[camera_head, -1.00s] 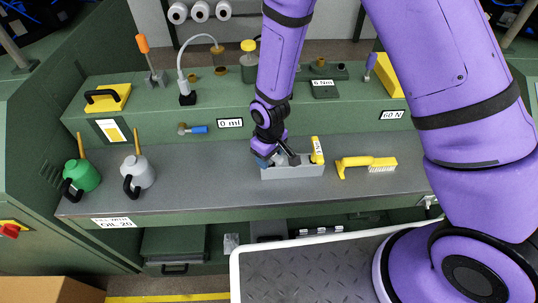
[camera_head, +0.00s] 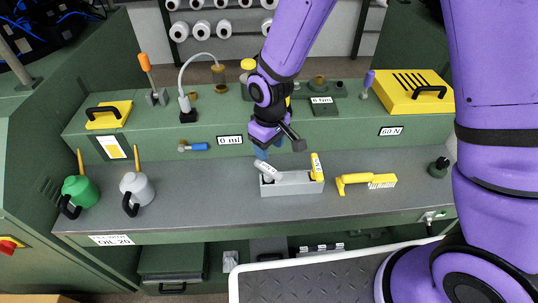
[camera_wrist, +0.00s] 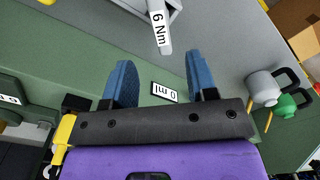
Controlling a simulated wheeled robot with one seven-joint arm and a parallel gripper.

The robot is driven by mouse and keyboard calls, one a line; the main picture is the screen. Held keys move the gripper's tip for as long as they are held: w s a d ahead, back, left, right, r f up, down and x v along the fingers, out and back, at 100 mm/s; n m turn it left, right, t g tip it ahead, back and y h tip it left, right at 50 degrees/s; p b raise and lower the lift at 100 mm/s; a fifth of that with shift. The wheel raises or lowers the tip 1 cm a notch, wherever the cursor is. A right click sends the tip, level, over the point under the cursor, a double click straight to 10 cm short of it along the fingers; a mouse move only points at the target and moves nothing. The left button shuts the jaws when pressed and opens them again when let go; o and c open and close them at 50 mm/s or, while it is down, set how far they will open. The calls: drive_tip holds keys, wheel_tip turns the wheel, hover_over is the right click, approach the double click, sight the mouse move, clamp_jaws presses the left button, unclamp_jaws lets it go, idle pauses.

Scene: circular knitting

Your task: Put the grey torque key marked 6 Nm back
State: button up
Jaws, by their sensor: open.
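The grey torque key (camera_head: 267,168) marked 6 Nm stands tilted in the left end of a grey holder box (camera_head: 292,188) on the bench. Its lower part is hidden in the box. In the wrist view the key (camera_wrist: 159,30) shows its 6 Nm label, beside the box rim. My gripper (camera_head: 262,153) is above and behind the left end of the box. In the wrist view my gripper (camera_wrist: 159,68) has its blue fingers wide apart, with nothing between them, and the key's end lies just beyond the fingertips.
A yellow key (camera_head: 317,167) stands in the box's right end. A green oil can (camera_head: 80,190) and a grey oil can (camera_head: 137,188) stand at the left. The bench between cans and box is clear.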

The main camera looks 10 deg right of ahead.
drive_tip(key=shift+r, duration=0.45)
drive_tip(key=s+d+r+m+t, duration=0.1)
drive_tip(key=d+r+m, duration=0.1)
drive_tip(key=d+r, duration=0.65)
drive_tip(key=s+d+r+m+t, duration=0.15)
drive_tip(key=d+r, duration=0.35)
drive_tip(key=r, duration=0.7)
drive_tip(key=s+d+r+m+t, duration=0.1)
drive_tip(key=s+d+r+m, duration=0.1)
drive_tip(key=s+d+r, duration=0.3)
drive_tip(key=s+d+r+m+t, duration=0.1)
drive_tip(key=s+d+r+m, duration=0.2)
drive_tip(key=s, duration=0.8)
wheel_tip(320, 180, up, 2)
drive_tip(key=d, duration=0.3)
drive_tip(key=shift+w+t, duration=0.1)
drive_tip(key=shift+t, duration=0.15)
